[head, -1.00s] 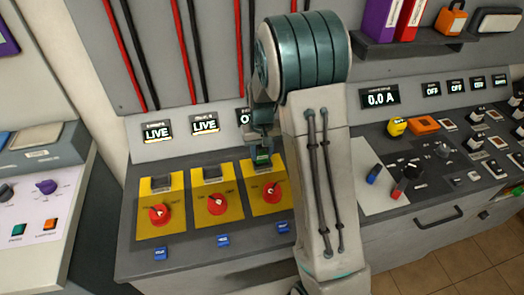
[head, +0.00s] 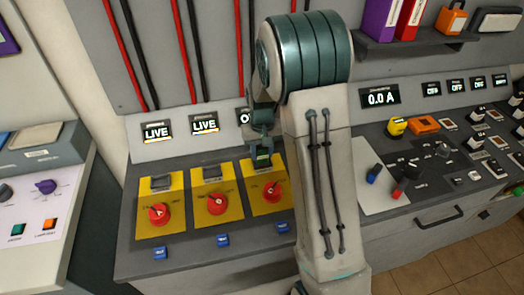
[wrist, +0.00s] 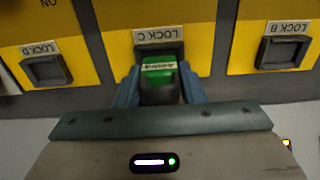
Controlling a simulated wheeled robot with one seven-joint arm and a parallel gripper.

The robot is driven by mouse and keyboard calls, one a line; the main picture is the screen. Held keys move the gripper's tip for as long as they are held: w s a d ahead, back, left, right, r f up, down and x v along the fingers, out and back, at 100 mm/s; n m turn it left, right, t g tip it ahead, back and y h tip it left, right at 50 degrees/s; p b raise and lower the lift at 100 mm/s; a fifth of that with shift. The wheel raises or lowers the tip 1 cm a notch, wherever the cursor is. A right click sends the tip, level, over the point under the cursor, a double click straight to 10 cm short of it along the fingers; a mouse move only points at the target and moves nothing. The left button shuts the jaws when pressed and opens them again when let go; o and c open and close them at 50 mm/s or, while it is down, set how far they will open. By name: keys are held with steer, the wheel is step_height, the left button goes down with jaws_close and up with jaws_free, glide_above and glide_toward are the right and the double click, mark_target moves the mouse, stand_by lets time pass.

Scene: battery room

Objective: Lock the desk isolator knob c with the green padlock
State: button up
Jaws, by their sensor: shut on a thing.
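My gripper (wrist: 158,92) is shut on the green padlock (wrist: 158,66), with a blue-grey finger on each side of it. The padlock is at the dark hasp (wrist: 158,48) under the LOCK C label; I cannot tell whether its shackle is through the hasp. In the head view my gripper (head: 263,152) holds the padlock (head: 262,162) at the top of the third yellow plate. The red knob c (head: 271,192) is below it on that plate (head: 262,207). My arm hides what lies right of this plate.
Two more yellow plates with red knobs (head: 160,214) (head: 217,204) stand to the left, under LIVE displays. The wrist view shows the LOCK D hasp (wrist: 46,70) and LOCK B hasp (wrist: 283,53) on either side. A control desk with an ammeter (head: 379,98) is at right.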

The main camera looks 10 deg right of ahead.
mark_target(262, 147)
steer(key=shift+f+b, duration=0.45)
steer(key=shift+f, duration=0.15)
steer(key=o, duration=0.8)
steer(key=shift+c, duration=0.2)
steer(key=shift+r, duration=0.15)
steer(key=shift+r+p, duration=3.65)
steer(key=shift+r, duration=1.75)
steer(key=shift+s+r, duration=0.1)
steer(key=shift+r, duration=0.05)
steer(key=s+r+t, duration=0.2)
steer(key=s+r, duration=0.5)
steer(key=s, duration=0.5)
steer(key=s+r+t, duration=0.1)
steer(key=s+r, duration=0.5)
steer(key=s, duration=0.5)
steer(key=shift+s+r+t, duration=0.35)
steer(key=shift+s+t, duration=0.05)
